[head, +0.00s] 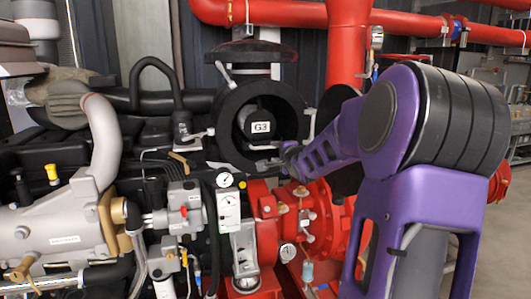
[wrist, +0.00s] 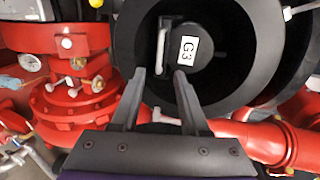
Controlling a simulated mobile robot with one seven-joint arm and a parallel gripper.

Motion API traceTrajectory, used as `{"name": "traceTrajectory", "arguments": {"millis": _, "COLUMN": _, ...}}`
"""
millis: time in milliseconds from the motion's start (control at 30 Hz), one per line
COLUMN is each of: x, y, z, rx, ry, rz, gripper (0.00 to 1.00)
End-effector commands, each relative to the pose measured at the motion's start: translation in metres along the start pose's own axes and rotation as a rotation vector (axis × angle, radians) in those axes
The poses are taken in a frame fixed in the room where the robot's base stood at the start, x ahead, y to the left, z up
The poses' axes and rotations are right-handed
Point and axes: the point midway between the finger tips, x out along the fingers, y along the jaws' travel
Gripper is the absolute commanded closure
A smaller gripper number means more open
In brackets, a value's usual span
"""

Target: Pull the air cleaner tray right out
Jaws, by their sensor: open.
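The air cleaner is a black round housing (head: 228,137) in the middle of the head view. Recessed in its open face is a dark round tray (head: 246,115) with a white "G3" label (head: 261,127). In the wrist view the tray (wrist: 208,60) sits inside the housing, with a pale upright bar handle (wrist: 161,48) left of the label. My gripper (wrist: 160,76) is open and empty, its two fingers apart at the housing's face, just below the handle in the picture. I cannot tell how deep the fingertips reach.
A red pump casing (head: 311,215) with small valves and gauges stands below and right of the housing. A grey box with gauges (head: 229,211) is below it. Red pipes (head: 290,13) run overhead. Open floor (head: 507,235) shows at far right.

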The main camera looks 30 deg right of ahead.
Motion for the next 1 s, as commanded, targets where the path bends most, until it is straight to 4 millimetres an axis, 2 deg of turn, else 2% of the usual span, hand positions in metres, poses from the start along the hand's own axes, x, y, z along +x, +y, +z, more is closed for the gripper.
{"name": "traceTrajectory", "arguments": {"millis": 33, "x": 0.013, "y": 0.003, "z": 0.002, "rx": 0.002, "ry": -0.005, "rz": -0.003, "gripper": 0.55}}
{"name": "traceTrajectory", "arguments": {"millis": 200, "x": 0.049, "y": 0.002, "z": 0.002, "rx": 0.001, "ry": -0.004, "rz": -0.002, "gripper": 0.55}}
{"name": "traceTrajectory", "arguments": {"millis": 500, "x": 0.099, "y": 0.0, "z": 0.0, "rx": 0.0, "ry": -0.001, "rz": -0.001, "gripper": 0.55}}
{"name": "traceTrajectory", "arguments": {"millis": 700, "x": 0.113, "y": 0.0, "z": 0.0, "rx": -0.002, "ry": -0.001, "rz": 0.0, "gripper": 0.55}}
{"name": "traceTrajectory", "arguments": {"millis": 1000, "x": 0.115, "y": 0.0, "z": 0.0, "rx": -0.002, "ry": 0.0, "rz": 0.0, "gripper": 0.55}}
